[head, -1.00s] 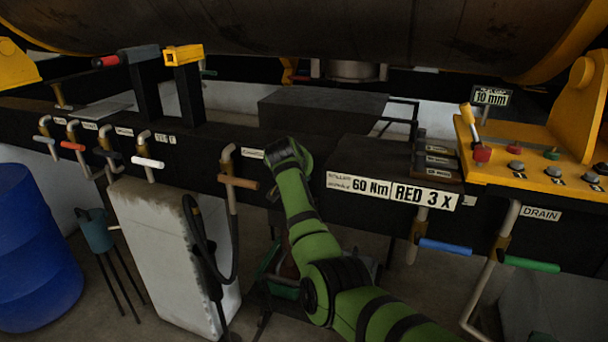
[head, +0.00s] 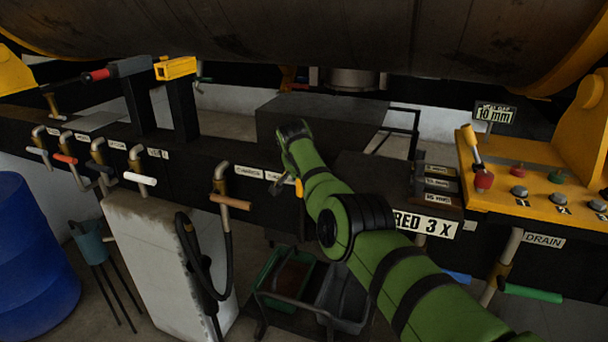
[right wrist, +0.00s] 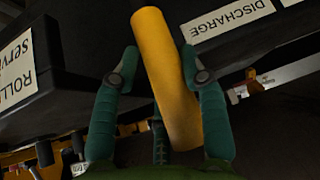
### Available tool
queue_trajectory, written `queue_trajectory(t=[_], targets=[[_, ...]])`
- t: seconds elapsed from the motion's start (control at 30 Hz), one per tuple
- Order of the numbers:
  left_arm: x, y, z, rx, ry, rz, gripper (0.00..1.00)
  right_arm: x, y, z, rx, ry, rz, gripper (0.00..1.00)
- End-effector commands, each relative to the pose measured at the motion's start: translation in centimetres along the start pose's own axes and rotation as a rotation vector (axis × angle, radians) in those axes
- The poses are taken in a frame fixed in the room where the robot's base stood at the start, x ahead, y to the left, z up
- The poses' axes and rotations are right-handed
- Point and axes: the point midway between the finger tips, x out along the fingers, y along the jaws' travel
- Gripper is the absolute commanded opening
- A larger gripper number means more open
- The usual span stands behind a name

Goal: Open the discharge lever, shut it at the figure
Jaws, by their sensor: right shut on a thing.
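The discharge lever's yellow handle (right wrist: 168,85) runs steeply between the fingers of my right gripper (right wrist: 159,62) in the right wrist view. The gripper is shut on it. A white DISCHARGE label (right wrist: 228,20) is on the dark beam beside the handle. In the head view a short bit of the yellow handle (head: 299,187) shows beside my green right forearm; the fingers are hidden there. A sign on the right reads 10 mm (head: 494,114), its small upper line unreadable. My left gripper is not in view.
Other levers line the beam: one with a brown handle (head: 230,201), a white one (head: 140,178), a green drain one (head: 532,293). The yellow console (head: 540,190) stands right. A RED 3 X plate (head: 426,223) is partly behind my arm. Bins (head: 340,295) sit below.

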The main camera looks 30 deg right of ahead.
Motion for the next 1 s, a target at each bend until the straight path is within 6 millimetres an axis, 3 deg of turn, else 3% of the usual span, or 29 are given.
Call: queue_trajectory(t=[0.27,0.3,0.33,0.77,1.0], targets=[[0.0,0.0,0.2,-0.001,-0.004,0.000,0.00,-0.2,0.3,-0.6,0.009,0.012,0.000,0.00],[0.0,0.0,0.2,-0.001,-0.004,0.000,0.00,-0.2,0.3,-0.6,0.010,0.012,0.000,0.59],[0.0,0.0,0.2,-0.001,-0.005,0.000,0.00,-0.2,0.3,-0.6,0.009,0.012,0.000,0.69],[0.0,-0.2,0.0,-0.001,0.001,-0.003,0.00,-0.2,0.1,-0.2,0.003,0.004,0.001,0.69],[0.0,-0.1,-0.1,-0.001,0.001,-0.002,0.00,-1.6,0.0,-0.4,0.004,0.008,0.002,0.69]])
